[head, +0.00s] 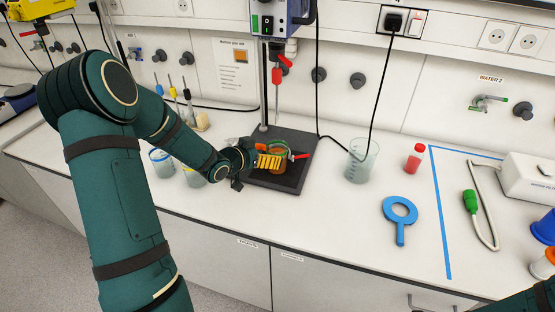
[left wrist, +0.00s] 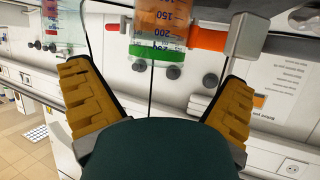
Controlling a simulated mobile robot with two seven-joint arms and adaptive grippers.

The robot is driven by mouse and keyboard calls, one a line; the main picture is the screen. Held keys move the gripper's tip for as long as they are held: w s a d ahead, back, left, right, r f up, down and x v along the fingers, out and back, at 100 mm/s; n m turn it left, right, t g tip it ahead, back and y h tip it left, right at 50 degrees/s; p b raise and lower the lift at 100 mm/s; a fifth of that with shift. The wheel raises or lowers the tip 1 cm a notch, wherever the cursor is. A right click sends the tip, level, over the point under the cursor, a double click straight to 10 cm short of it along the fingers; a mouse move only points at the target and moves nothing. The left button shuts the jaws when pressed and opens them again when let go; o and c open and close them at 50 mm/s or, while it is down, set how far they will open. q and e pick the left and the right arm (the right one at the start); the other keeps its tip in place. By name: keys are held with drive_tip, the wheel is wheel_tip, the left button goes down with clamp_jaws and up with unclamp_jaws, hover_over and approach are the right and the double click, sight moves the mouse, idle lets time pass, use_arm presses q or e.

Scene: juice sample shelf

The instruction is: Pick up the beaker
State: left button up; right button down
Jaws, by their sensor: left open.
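A beaker of orange liquid (head: 279,151) with a green band stands upright over the black stand base (head: 291,179) in the head view. In the left wrist view the beaker (left wrist: 157,22) shows at the top, with volume marks and the green band, cut off by the frame edge. My left gripper (head: 268,160) is open at the beaker's front left and partly hides it. In the left wrist view its two yellow finger pads (left wrist: 155,80) are spread wide, with the beaker ahead between their lines. No contact shows. My right gripper is out of view.
Two beakers (head: 162,163) stand left, partly behind my arm. A clear beaker (head: 362,163), a red-capped bottle (head: 413,158) and a blue ring-shaped tool (head: 400,217) are to the right. The front counter middle is clear.

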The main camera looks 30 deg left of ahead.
sight(283, 147)
use_arm(q)
drive_tip(key=shift+x, duration=3)
drive_tip(key=shift+d+r, duration=0.2)
drive_tip(key=c, duration=1.3)
